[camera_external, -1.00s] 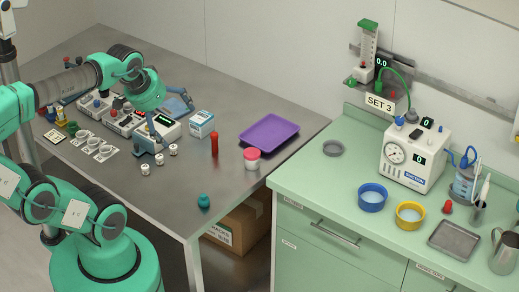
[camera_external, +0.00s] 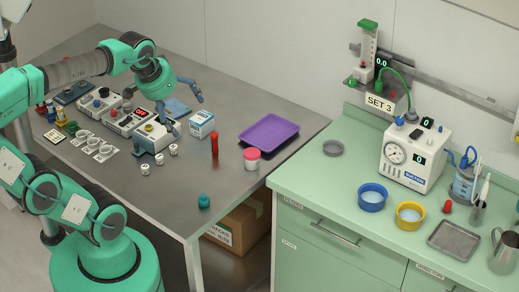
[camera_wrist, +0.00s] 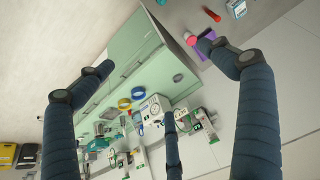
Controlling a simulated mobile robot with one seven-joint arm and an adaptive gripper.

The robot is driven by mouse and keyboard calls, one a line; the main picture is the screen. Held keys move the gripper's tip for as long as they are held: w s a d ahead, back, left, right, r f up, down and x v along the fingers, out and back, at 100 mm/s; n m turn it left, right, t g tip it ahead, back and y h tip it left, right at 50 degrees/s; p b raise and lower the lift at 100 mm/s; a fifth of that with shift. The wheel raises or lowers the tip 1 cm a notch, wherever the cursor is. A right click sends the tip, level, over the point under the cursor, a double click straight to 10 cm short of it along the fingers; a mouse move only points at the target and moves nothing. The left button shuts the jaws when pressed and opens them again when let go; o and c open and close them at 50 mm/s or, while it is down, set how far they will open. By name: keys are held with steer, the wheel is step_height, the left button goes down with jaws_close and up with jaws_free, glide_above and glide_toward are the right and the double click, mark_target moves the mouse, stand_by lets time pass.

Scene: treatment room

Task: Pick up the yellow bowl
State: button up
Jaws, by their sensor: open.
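The yellow bowl (camera_external: 410,224) stands upright on the green counter (camera_external: 330,195), at the right in the external view, with a pale surface inside its rim. A blue bowl (camera_external: 372,207) stands close to its left. In the wrist view the yellow bowl (camera_wrist: 124,103) looks small and far off, beside the blue bowl (camera_wrist: 138,92). My gripper (camera_external: 184,108) is open and empty above the steel table, well to the left of the bowl. Its dark fingers spread wide in the wrist view (camera_wrist: 158,82), with nothing between them close by.
A suction unit (camera_external: 416,155) stands behind the bowls. A red object (camera_external: 447,206), a grey tray (camera_external: 454,240) and a metal jug (camera_external: 504,250) are to the right. On the steel table are a purple tray (camera_external: 268,133), a red cylinder (camera_external: 214,145) and a white-and-blue box (camera_external: 202,125).

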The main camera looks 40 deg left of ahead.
steer(key=w+d+r+g, duration=0.1)
steer(key=w+d, duration=0.6)
steer(key=w, duration=0.5)
steer(key=w+d+r+g, duration=0.1)
steer(key=w+d+r, duration=0.1)
steer(key=w+d, duration=0.85)
steer(key=w+d+f+n, duration=0.1)
steer(key=w+d+f, duration=0.3)
steer(key=w+d, duration=0.25)
steer(key=w+d+f, duration=0.4)
steer(key=w+d, duration=0.2)
steer(key=w, duration=0.2)
steer(key=n+g, duration=0.1)
steer(key=g, duration=0.1)
glide_toward(411, 203)
steer(key=s+d+r, duration=0.2)
steer(key=s+r, duration=0.1)
steer(key=s, duration=0.2)
steer(key=shift+w+d+p, duration=0.1)
steer(key=shift+w+p, duration=0.05)
steer(key=shift+p, duration=0.15)
steer(key=shift+w+f+b, duration=0.15)
steer(key=shift+f, duration=1.25)
steer(key=shift+w+f+b, duration=0.2)
steer(key=shift+f, duration=1.25)
steer(key=shift+w+f+b, duration=0.15)
steer(key=shift+f, duration=1.25)
